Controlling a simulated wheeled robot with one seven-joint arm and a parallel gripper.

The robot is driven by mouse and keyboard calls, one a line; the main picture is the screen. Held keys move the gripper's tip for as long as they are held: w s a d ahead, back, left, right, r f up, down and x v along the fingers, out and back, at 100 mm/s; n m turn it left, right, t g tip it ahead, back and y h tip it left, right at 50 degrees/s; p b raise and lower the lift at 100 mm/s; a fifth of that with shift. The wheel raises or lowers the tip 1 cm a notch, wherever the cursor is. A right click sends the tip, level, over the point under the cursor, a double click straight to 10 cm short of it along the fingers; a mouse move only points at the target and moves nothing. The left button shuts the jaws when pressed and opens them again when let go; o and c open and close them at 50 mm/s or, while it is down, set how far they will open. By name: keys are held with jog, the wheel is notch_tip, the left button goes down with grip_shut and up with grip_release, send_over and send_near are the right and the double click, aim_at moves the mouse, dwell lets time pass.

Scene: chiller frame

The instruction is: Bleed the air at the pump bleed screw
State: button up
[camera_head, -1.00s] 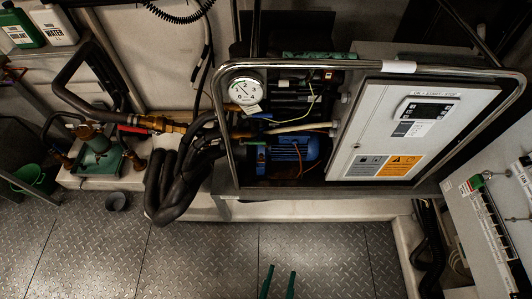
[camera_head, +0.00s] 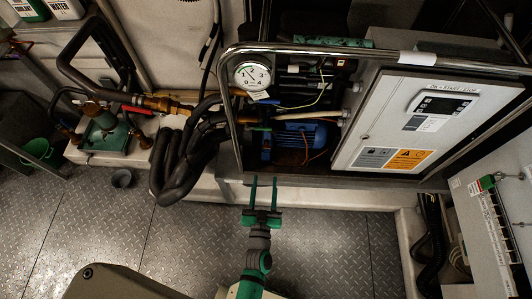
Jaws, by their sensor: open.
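The blue pump (camera_head: 290,143) sits low inside the open bay of the chiller frame (camera_head: 236,151). I cannot make out the bleed screw on it; it is too small or hidden in shadow. A round white pressure gauge (camera_head: 253,77) faces out at the bay's upper left. My gripper (camera_head: 264,181) has two thin green fingers pointing up in the picture. They are apart with nothing between them. It appears in front of the frame's lower edge, below the pump in the picture, and does not appear to touch anything.
A light grey control cabinet (camera_head: 415,121) fills the frame's right side. Thick black hoses (camera_head: 180,165) hang left of the bay. A small dark cup (camera_head: 123,178) stands on the floor near a green unit (camera_head: 105,140). The chequered floor (camera_head: 330,235) is mostly clear.

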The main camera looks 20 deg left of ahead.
aim_at(267, 146)
jog(key=x, duration=1.2)
jog(key=shift+w+a, duration=0.3)
jog(key=shift+a, duration=0.1)
jog(key=shift+f, duration=0.1)
jog(key=shift+c, duration=0.4)
jog(key=c, duration=1)
